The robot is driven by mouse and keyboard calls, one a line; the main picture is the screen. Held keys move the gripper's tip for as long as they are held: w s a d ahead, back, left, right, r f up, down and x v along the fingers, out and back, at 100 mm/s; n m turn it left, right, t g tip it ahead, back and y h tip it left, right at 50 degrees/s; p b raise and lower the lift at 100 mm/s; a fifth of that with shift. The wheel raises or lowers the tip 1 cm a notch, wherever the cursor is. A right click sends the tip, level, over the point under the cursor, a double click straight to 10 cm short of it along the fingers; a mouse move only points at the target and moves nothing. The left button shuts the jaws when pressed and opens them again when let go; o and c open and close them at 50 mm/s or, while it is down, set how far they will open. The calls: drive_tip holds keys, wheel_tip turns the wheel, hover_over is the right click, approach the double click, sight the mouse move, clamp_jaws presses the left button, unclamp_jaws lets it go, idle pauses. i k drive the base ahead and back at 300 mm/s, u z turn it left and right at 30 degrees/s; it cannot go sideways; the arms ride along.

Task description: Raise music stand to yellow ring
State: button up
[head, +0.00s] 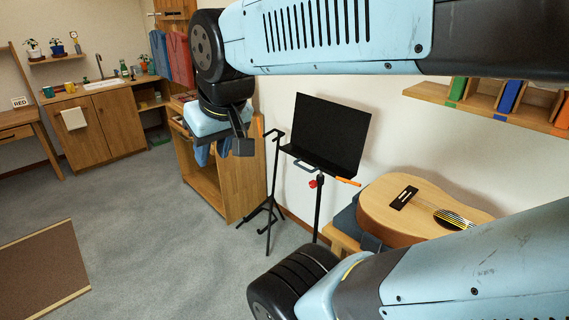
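The music stand has a tilted black desk (328,130) and a thin dark pole (318,212). A red knob (313,184) sits on the pole below the desk. A grey-blue handle (304,166) shows at the desk's lower left edge, and an orange stick (348,181) lies at its lower right edge. No yellow ring can be made out on the visible pole; the pole's lower part is hidden behind my arm. My gripper (236,138) is left of the music stand, apart from it, with dark fingers. Its opening is unclear, and I see nothing held.
A black guitar stand (270,190) stands between the wooden cabinet (238,180) and the music stand. A guitar (412,212) lies at the right on a wooden bench (340,240). A shelf (480,104) is above it. The grey floor (150,215) at left is clear beside a brown mat (40,275).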

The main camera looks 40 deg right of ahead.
sight(329, 137)
drive_tip(key=z, duration=0.1)
drive_tip(key=k, duration=0.9)
drive_tip(key=z, duration=0.4)
drive_tip(key=i, duration=1)
drive_tip(key=z, duration=0.1)
